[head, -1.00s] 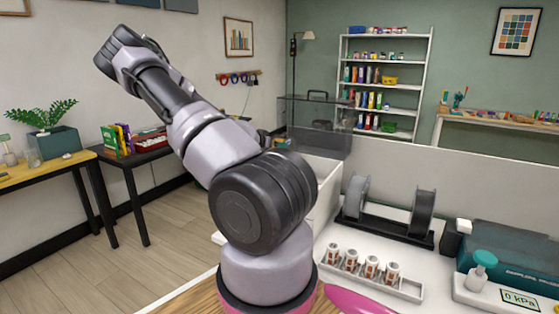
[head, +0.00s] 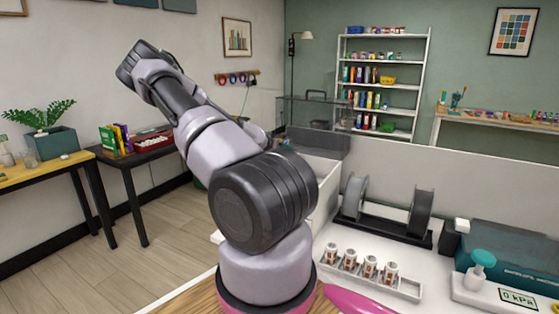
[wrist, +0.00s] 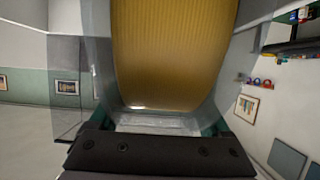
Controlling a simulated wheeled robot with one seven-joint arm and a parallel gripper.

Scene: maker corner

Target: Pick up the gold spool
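The gold spool (wrist: 166,52) fills the upper middle of the wrist view, very close to the camera, with clear flanges on both sides of its ribbed gold winding. My gripper (wrist: 161,124) has a dark palm at the bottom of that view. Its teal fingers lie along the left and right sides of the spool, shut on it across its width. The fingertips are mostly hidden by the spool. No support shows under the spool; walls lie behind it. In the head view my raised arm hides the gripper and the spool.
A black rack (head: 388,228) with two grey discs stands on the white worktop. A low partition (head: 470,188) runs behind. Open floor (head: 85,255) lies at left.

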